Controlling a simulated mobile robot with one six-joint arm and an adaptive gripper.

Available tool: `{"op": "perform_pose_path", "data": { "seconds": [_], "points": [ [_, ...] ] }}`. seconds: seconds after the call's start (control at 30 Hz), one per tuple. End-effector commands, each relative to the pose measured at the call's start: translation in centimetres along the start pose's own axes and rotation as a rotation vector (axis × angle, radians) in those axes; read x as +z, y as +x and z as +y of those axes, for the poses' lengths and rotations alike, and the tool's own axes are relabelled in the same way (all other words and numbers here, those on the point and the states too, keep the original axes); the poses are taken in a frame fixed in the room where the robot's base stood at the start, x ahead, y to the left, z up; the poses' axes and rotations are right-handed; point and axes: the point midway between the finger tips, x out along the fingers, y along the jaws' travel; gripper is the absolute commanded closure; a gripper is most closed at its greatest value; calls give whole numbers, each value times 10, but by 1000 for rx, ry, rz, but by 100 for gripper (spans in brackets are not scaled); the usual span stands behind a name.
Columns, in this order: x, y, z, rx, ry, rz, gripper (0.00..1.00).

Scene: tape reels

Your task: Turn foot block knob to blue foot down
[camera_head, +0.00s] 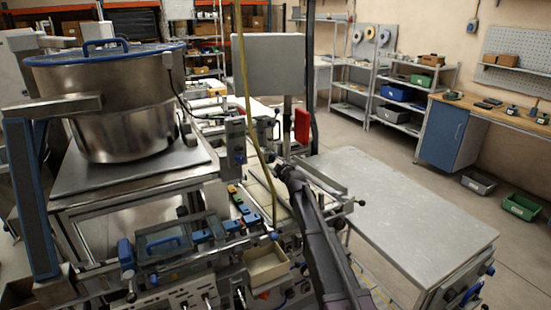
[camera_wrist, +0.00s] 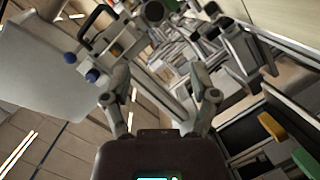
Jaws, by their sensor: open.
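My gripper (camera_head: 281,172) is at the end of my dark arm, over the right side of the machine in the head view. In the wrist view my gripper (camera_wrist: 160,82) has its two fingers spread, with nothing between them. Two dark blue knobs (camera_wrist: 81,67) sit on a grey plate to the left of the fingers. A dark round end of a part (camera_wrist: 154,11) is beyond the fingertips. In the head view a blue knob (camera_head: 126,252) is at the machine's front left. I cannot tell which part is the foot block knob or which foot is down.
A large steel bowl (camera_head: 110,100) stands on the machine at left. A yellowish hose (camera_head: 247,100) hangs close to my gripper. A grey panel (camera_head: 268,64) stands behind it. A bare grey table (camera_head: 400,205) is at right, with open floor beyond.

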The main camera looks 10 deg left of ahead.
Motion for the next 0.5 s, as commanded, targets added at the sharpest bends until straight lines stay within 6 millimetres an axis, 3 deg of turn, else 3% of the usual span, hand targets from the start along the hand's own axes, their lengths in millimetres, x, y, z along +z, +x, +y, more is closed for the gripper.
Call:
{"op": "perform_pose_path", "data": {
  "seconds": [0.3,0.5],
  "points": [
    [16,-1,11,11,4,-15,24],
    [20,9,13,13,6,-18,24]
  ]
}}
